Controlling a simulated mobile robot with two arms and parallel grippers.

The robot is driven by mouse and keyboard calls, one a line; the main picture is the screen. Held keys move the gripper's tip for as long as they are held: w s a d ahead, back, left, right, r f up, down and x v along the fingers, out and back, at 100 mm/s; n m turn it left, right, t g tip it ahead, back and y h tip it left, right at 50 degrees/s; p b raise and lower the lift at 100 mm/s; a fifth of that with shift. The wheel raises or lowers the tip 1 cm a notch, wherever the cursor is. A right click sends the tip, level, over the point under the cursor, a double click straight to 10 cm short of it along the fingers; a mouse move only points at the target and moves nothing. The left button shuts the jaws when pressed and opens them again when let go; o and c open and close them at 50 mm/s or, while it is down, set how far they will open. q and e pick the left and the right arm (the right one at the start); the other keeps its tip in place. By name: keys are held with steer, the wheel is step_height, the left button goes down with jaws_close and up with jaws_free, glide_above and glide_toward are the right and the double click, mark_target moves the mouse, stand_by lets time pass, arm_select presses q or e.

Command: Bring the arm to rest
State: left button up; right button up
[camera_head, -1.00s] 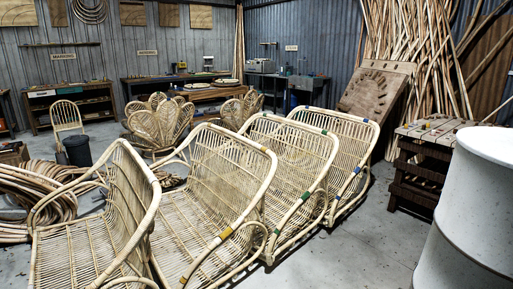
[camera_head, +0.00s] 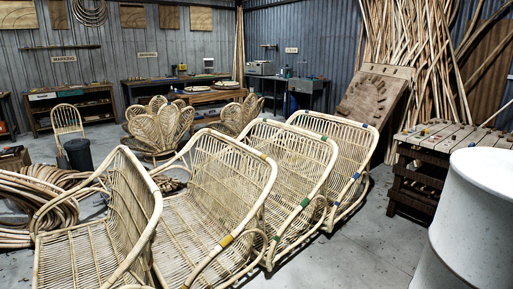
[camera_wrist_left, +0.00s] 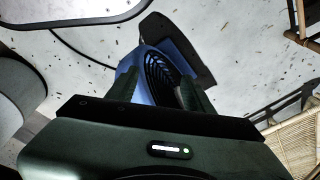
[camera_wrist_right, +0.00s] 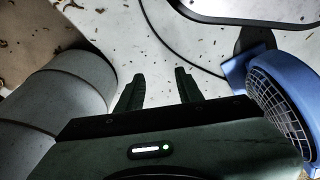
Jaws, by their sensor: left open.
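Neither gripper shows in the head view. In the left wrist view my left gripper (camera_wrist_left: 158,88) is open, with two dark fingers apart. A blue housing with a dark round grille (camera_wrist_left: 160,72) shows beyond and between these fingers; I cannot tell whether it touches them. In the right wrist view my right gripper (camera_wrist_right: 158,88) is open and empty, its fingers pointing over pale floor. The blue grilled housing also shows in the right wrist view (camera_wrist_right: 282,105), beside the gripper at the right.
Several rattan seats (camera_head: 205,195) stand in a row ahead. A white drum (camera_head: 470,225) stands close at the right, near a slatted bench (camera_head: 455,137). Rattan coils (camera_head: 35,205) lie at the left. Floor (camera_head: 375,235) between seats and drum is clear.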

arm_select(q)
steer(key=s+a+f+p, duration=0.1)
steer(key=s+f+p, duration=0.1)
steer(key=s+f, duration=0.3)
steer(key=s+a+f+g+p, duration=0.1)
steer(key=s+f, duration=0.4)
steer(key=s, duration=0.6)
steer(key=shift+s+a+p, duration=0.15)
steer(key=shift+a+p, duration=0.3)
steer(key=shift+p, duration=0.05)
arm_select(e)
steer(key=s+d+f, duration=0.1)
steer(key=s+f, duration=0.4)
steer(key=s, duration=0.3)
steer(key=s+d+f+g, duration=0.1)
steer(key=s+d+f, duration=0.1)
steer(key=s+f, duration=0.3)
steer(key=s, duration=0.3)
steer(key=shift+s, duration=0.15)
